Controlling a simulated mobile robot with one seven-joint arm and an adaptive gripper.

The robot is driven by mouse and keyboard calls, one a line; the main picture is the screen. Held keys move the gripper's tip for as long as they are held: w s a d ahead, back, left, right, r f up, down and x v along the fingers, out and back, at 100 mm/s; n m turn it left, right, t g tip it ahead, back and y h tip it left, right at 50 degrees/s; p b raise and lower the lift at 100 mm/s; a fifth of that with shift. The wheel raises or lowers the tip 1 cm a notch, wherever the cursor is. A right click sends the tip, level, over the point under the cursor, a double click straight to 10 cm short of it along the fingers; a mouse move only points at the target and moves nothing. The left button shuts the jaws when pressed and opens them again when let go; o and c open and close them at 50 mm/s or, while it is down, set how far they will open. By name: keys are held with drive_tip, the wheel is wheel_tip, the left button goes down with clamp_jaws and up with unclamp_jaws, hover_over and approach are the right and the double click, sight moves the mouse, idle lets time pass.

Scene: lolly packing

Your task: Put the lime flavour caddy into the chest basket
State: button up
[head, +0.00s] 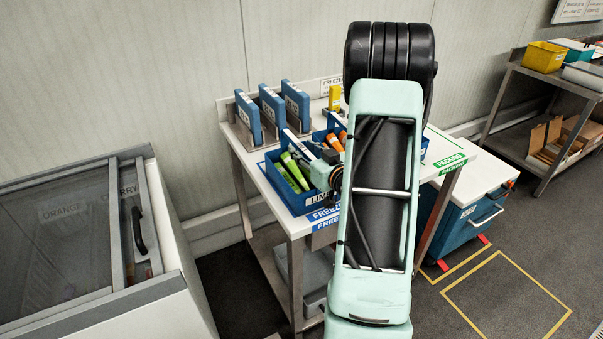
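The chest (160,310) stands at the lower left with a glass top. Labels reading "ORANGE" and apparently "CHERRY" show faintly through the glass. I cannot make out the baskets clearly.
A second blue caddy (320,136) with orange sleeves stands behind, partly covered by my arm. Several blue upright panels (272,107) line the table's back left. A blue cooler (458,215) stands right of the table. A shelf (541,76) is farther right. Floor shows between chest and table.

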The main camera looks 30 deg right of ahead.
drive_tip(key=shift+c, duration=0.7)
clamp_jaws()
drive_tip(key=shift+r, duration=0.15)
drive_tip(key=shift+r, duration=0.15)
